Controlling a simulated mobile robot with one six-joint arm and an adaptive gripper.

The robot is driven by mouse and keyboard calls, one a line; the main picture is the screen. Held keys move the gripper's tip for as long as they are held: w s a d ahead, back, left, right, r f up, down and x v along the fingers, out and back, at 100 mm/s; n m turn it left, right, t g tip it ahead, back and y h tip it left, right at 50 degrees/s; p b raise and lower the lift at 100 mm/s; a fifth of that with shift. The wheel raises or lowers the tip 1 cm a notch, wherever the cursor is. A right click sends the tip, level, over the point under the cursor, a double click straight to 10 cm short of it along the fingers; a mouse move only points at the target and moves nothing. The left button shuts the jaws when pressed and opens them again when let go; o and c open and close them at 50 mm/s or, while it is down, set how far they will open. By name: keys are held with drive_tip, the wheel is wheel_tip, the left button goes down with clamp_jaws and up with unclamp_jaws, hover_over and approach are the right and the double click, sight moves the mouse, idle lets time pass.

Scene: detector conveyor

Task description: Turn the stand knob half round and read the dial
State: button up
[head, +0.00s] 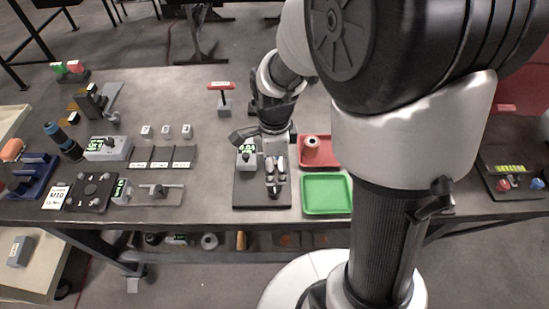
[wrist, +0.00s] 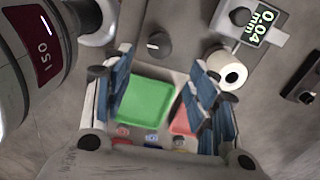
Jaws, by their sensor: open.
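The stand has a dark base plate (head: 250,197) and a grey gauge with a lit green dial (head: 247,150). In the wrist view the dial (wrist: 263,24) reads 0.04 mm, tilted. A dark round knob (wrist: 158,44) shows there beyond the fingertips, apparently the stand knob; in the head view I cannot make it out behind my gripper. My gripper (head: 276,180) is over the base plate, pointing down. In the wrist view its blue-padded fingers (wrist: 162,85) are wide apart with nothing gripped between them. A pale ring (wrist: 228,70) shows beside the right finger.
Right of the stand are a red tray (head: 326,161) holding a ring-shaped part (head: 311,143) and a green tray (head: 326,211). Another display gauge (head: 107,147), small marked blocks (head: 165,131) and a red T-handled piece (head: 221,87) stand to the left and behind.

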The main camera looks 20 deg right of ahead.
drive_tip(key=shift+r, duration=1.3)
drive_tip(key=s+r+n+t+b, duration=0.1)
drive_tip(key=s+r+n, duration=0.4)
drive_tip(key=n, duration=0.5)
drive_tip(key=s+r+n+t+b, duration=0.2)
drive_tip(key=s+r+n, duration=0.3)
drive_tip(key=s+n, duration=0.5)
drive_tip(key=shift+s+r+n+t, duration=0.15)
drive_tip(key=shift+r+n+t, duration=0.2)
drive_tip(key=shift+t, duration=0.45)
